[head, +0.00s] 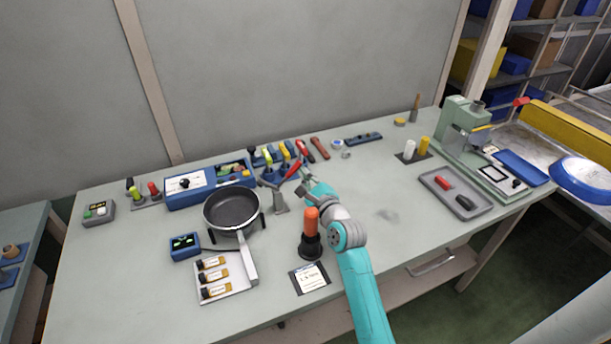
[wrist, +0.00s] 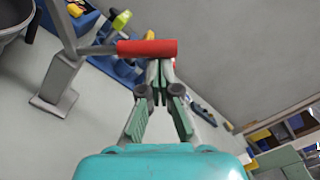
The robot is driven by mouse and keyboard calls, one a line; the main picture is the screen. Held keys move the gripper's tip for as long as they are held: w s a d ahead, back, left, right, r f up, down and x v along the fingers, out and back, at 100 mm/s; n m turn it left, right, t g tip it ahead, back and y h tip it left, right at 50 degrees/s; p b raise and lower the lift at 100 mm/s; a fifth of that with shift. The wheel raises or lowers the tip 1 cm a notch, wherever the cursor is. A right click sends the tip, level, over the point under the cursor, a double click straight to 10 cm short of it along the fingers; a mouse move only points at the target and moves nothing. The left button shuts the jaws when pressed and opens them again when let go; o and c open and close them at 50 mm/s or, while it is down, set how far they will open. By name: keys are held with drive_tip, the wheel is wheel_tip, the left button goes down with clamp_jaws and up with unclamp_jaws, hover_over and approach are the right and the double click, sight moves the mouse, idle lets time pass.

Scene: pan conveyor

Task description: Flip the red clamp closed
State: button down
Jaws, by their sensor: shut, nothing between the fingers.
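The red clamp's handle (head: 293,169) points up and to the right from its grey metal stand (head: 281,202), just right of the pan (head: 232,209). In the wrist view the red handle (wrist: 147,48) lies across the top middle, joined by a grey arm to the upright stand (wrist: 58,82) at left. My gripper (head: 307,184) is beside the handle on its right. In the wrist view my gripper's fingers (wrist: 158,72) are together and empty, with the tips at the handle's right part. I cannot tell whether they touch it.
Several coloured-handled tools stand in a blue rack (head: 275,172) behind the clamp. A blue box (head: 187,188) is behind the pan. The table right of my arm is mostly clear up to a grey tray (head: 455,205).

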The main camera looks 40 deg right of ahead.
wheel_tip(320, 180, up, 10)
idle(0.5)
